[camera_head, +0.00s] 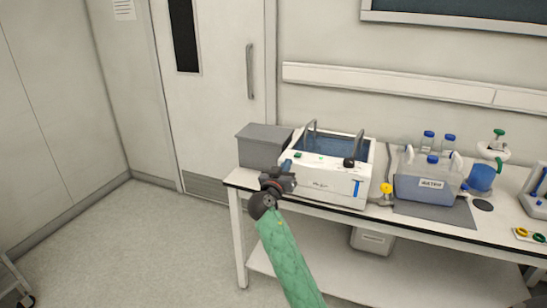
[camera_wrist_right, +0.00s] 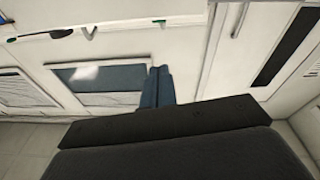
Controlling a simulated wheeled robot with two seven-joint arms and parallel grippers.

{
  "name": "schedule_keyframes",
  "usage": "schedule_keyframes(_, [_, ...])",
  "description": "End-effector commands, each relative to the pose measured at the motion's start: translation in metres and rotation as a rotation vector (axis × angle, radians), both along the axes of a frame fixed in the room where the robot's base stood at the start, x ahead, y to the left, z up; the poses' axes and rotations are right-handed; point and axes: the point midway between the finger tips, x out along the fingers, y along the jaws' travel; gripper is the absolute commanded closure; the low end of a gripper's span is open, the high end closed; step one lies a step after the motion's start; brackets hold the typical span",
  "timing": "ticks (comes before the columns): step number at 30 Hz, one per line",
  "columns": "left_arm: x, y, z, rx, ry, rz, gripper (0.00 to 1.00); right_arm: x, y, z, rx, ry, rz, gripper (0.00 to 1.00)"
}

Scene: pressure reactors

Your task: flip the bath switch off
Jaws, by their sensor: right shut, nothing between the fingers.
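The white water bath (camera_head: 325,185) stands on the bench in the head view, with blue water inside. A small green part (camera_head: 298,155) sits at the left of its front top edge and a black knob (camera_head: 349,162) at the right. I cannot tell the switch's position. My right gripper (camera_head: 287,165) is at the bath's front left corner, close to the green part; contact cannot be told. Its blue fingers (camera_wrist_right: 155,88) are together and empty in the right wrist view. My left gripper is not in view.
A grey box (camera_head: 263,147) stands left of the bath. Right of it are a yellow-handled valve (camera_head: 386,189), a labelled clear container (camera_head: 428,183) and blue-capped bottles (camera_head: 428,141) on the bench (camera_head: 420,219). The floor at the left is largely clear.

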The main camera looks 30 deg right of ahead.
Motion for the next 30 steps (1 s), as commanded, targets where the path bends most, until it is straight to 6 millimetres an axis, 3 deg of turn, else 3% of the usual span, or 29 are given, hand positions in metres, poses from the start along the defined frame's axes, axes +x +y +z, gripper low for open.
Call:
schedule_keyframes(6, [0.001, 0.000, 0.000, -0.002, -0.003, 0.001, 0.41, 0.004, 0.005, 0.007, 0.053, -0.123, 0.059, 1.00])
schedule_keyframes(20, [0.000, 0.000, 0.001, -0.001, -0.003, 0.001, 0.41, 0.004, 0.005, 0.008, 0.072, -0.143, 0.063, 1.00])
schedule_keyframes(30, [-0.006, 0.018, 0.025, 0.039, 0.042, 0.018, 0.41, 0.029, -0.025, 0.019, 0.069, -0.141, 0.061, 1.00])
